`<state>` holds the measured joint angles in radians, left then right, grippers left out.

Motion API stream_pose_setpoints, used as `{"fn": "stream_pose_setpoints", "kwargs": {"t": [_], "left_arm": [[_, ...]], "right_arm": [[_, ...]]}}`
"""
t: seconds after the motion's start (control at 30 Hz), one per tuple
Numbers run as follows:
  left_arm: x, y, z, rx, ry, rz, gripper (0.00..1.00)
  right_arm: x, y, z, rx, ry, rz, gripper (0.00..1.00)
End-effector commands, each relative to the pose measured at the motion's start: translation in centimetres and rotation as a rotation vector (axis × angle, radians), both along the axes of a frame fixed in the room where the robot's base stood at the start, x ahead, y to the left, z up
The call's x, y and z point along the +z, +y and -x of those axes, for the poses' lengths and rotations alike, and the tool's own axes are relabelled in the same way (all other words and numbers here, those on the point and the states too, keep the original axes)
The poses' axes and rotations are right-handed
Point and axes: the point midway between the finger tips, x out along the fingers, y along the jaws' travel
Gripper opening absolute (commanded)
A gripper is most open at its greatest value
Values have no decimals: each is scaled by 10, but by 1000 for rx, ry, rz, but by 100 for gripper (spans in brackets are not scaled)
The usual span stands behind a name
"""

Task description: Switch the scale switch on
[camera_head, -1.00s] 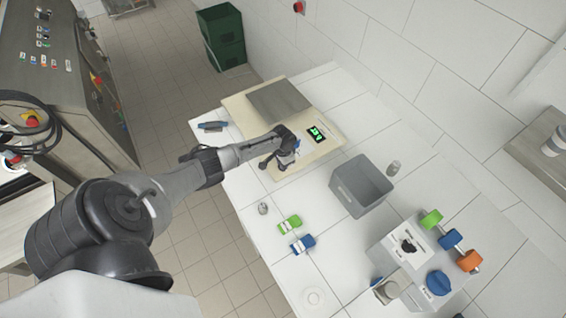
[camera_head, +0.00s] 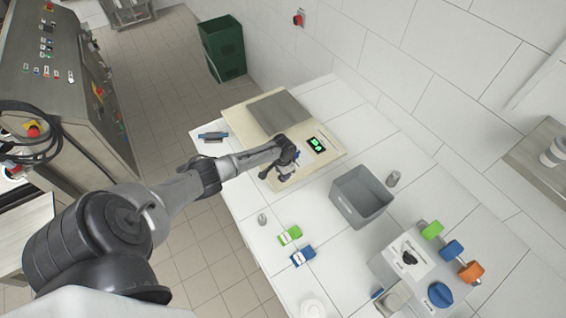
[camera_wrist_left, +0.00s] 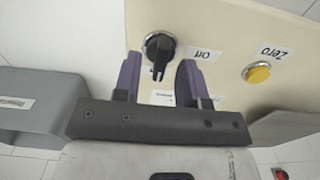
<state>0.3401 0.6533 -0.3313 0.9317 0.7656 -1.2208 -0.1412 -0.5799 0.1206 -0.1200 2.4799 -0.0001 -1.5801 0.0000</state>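The scale is a beige unit (camera_head: 240,104) with a grey weighing plate (camera_head: 280,111) and a display (camera_head: 316,144) lit with green digits. Its black rotary switch (camera_wrist_left: 160,52) shows in the left wrist view, beside a label reading "Off". The switch's handle points toward my gripper. My left gripper (camera_head: 280,174) is at the front edge of the scale. In the left wrist view its two purple fingers (camera_wrist_left: 160,72) are open, one on each side of the switch handle, with gaps visible. My right gripper is not in view.
A yellow "Zero" button (camera_wrist_left: 258,72) sits to the right of the switch. A grey bin (camera_head: 361,196) stands right of the scale. Green (camera_head: 290,235) and blue (camera_head: 303,255) items lie on the white table. A blue-grey object (camera_head: 212,136) lies at the table's left edge.

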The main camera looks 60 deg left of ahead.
Motion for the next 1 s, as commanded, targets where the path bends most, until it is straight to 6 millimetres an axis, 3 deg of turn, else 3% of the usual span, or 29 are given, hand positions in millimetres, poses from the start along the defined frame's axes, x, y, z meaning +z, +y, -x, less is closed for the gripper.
{"fn": "stream_pose_setpoints", "kwargs": {"t": [0.4, 0.6, 1.0], "left_arm": [[79, 1, 0, -3, -2, -3, 38], [109, 1, 0, -2, -2, -3, 38], [128, 0, 0, -1, 1, -1, 38]], "right_arm": [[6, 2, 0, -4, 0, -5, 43], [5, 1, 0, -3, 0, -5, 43], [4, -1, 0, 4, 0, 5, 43]]}}
